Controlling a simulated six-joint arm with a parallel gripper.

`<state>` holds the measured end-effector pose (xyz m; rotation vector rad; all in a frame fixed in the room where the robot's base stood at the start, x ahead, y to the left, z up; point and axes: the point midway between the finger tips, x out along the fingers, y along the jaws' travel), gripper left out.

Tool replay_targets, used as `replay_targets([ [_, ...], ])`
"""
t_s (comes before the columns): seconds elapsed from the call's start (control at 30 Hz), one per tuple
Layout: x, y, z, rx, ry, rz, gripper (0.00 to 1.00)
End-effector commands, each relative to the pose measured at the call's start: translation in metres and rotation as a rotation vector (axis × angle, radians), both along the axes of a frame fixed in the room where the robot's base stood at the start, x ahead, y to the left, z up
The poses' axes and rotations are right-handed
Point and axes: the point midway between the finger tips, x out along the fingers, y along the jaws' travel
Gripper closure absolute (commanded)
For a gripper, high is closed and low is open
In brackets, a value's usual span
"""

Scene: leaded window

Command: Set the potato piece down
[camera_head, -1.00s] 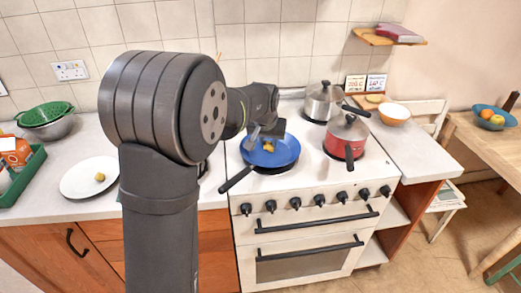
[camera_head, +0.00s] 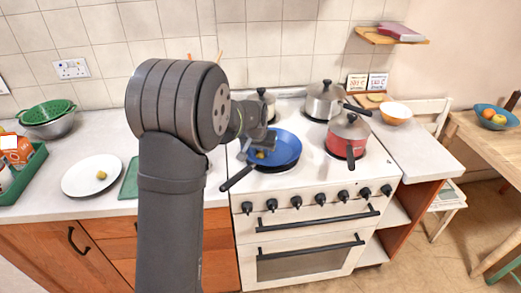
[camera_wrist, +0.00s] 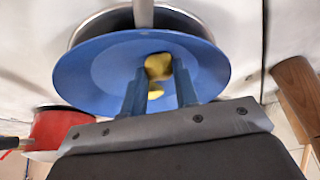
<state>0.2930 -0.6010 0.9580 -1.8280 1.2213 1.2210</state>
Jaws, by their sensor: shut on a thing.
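My gripper (camera_head: 261,143) is over the left part of the blue frying pan (camera_head: 284,148) on the hob. In the wrist view its two fingers (camera_wrist: 160,68) are shut on a yellow potato piece (camera_wrist: 157,66) at their tips. A second yellow piece (camera_wrist: 154,93) shows between the fingers, apparently in the blue pan (camera_wrist: 90,75). In the head view one yellow piece (camera_head: 260,154) shows just below the gripper; I cannot tell which it is. Whether the held piece touches the pan is unclear. Another potato piece (camera_head: 101,175) lies on the white plate (camera_head: 82,182) at left.
A red pot (camera_head: 350,132) and a steel pot (camera_head: 322,100) stand right of and behind the pan. The pan's black handle (camera_head: 236,179) points front left. A green board (camera_head: 130,180) lies beside the plate. A green colander (camera_head: 47,112) is at far left.

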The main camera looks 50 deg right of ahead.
Motion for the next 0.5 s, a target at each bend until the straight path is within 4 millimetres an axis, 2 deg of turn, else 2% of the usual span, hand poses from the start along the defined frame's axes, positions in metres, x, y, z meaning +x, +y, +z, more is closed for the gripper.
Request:
replay_targets([
  [0.03, 0.0000, 0.0001, -0.0006, 0.000, 0.000, 0.000, 0.67],
  [0.1, 0.0000, 0.0001, -0.0004, 0.000, 0.000, 0.000, 0.53],
  [0.13, 0.0000, 0.0001, -0.0004, 0.000, 0.000, 0.000, 0.51],
  [0.37, 0.0000, 0.0000, -0.0001, 0.000, 0.000, 0.000, 0.51],
  [0.5, -0.0004, 0.0010, 0.0065, -0.001, 0.000, 0.000, 0.51],
])
